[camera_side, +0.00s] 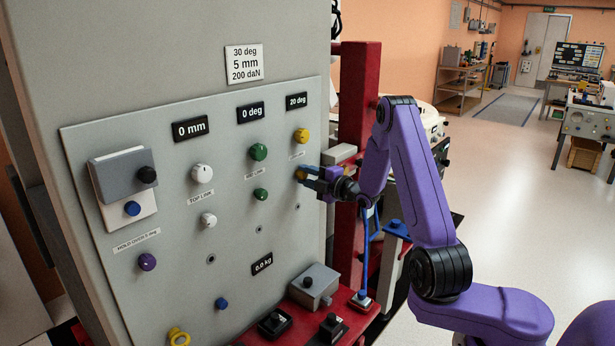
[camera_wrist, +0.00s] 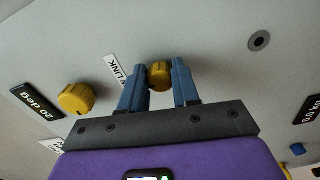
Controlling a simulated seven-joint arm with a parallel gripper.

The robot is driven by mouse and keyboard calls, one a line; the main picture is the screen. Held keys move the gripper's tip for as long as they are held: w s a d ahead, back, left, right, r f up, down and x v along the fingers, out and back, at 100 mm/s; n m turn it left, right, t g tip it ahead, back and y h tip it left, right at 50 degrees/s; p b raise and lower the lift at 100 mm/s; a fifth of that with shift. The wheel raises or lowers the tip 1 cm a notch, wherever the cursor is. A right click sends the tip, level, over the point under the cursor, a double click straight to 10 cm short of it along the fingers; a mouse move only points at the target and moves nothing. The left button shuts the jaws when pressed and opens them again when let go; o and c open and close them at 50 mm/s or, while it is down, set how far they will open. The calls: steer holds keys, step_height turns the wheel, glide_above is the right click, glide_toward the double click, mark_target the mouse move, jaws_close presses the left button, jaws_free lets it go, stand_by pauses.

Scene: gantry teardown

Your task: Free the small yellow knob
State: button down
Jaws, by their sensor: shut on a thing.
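The small yellow knob (camera_wrist: 160,74) is on the grey panel, between the two blue fingertips of my gripper (camera_wrist: 159,82) in the wrist view. The fingers are shut on its sides. In the side view the small yellow knob (camera_side: 301,174) shows just past the fingertips of my gripper (camera_side: 306,173), which comes in from the right. Whether the knob still sits fully against the panel cannot be told. A larger yellow knob (camera_side: 301,135) is above it, and also shows at left in the wrist view (camera_wrist: 76,98).
The panel (camera_side: 225,235) also carries green knobs (camera_side: 258,152), white knobs (camera_side: 202,173), a grey block with a black knob (camera_side: 147,174), and a yellow ring-shaped part (camera_side: 179,337) low down. A red post (camera_side: 358,95) stands right of the panel, close to my wrist. Open floor lies further right.

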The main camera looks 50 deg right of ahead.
steer(key=shift+m, duration=0.7)
steer(key=c, duration=0.8)
jaws_free()
steer(key=s, duration=1.7)
steer(key=shift+s, duration=0.25)
